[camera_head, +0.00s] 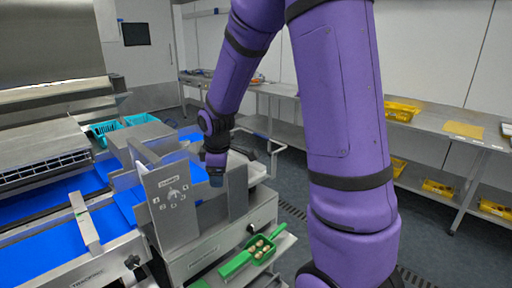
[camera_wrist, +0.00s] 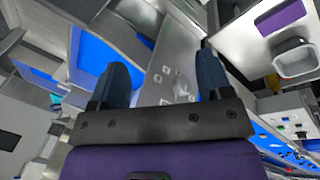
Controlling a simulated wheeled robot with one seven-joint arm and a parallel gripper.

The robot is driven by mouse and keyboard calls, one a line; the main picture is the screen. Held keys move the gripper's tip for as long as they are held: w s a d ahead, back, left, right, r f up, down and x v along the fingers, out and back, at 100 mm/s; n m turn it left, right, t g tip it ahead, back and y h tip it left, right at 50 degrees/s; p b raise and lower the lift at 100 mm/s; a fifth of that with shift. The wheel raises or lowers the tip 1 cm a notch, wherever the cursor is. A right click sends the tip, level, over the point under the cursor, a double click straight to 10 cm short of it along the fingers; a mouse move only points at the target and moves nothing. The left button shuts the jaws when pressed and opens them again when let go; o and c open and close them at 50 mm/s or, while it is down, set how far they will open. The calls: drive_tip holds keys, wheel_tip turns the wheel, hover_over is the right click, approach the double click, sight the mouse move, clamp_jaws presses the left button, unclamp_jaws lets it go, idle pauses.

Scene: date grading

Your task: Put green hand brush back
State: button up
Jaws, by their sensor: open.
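I cannot clearly make out the green hand brush in either view. In the head view a green scoop-like thing (camera_head: 235,263) with a handle and small brownish pieces in its pan lies at the front of the steel machine. A sliver of another green thing (camera_head: 199,284) shows at the bottom edge, too cut off to name. My gripper (camera_head: 216,177) points down among upright steel plates, behind a plate with printed marks (camera_head: 170,195). In the wrist view my gripper (camera_wrist: 163,80) has its two dark fingers apart, with nothing held between them.
Blue conveyor belts (camera_head: 40,240) run on the left, with teal crates (camera_head: 103,130) behind. A steel bench (camera_head: 455,125) on the right carries a yellow crate (camera_head: 402,111), with more yellow bins below. In the wrist view a grey container (camera_wrist: 295,60) is at the right.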

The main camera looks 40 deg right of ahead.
drive_tip(key=s+a+r+m+t, duration=0.1)
drive_tip(key=s+a+r+m, duration=0.15)
drive_tip(key=s+r, duration=0.4)
drive_tip(key=s+a+r+m+t, duration=0.1)
drive_tip(key=s+a+r+m, duration=0.15)
drive_tip(key=s+r, duration=0.35)
drive_tip(key=s+a+r+m, duration=0.1)
drive_tip(key=s+r+m, duration=0.1)
drive_tip(key=s, duration=0.4)
drive_tip(key=s+a+r+m+y, duration=0.1)
drive_tip(key=s+r+m, duration=0.1)
drive_tip(key=s+r, duration=0.2)
drive_tip(key=shift+s+a+m+t, duration=0.3)
drive_tip(key=shift+s+a+t, duration=0.1)
drive_tip(key=shift+s, duration=0.8)
drive_tip(key=shift+r, duration=0.1)
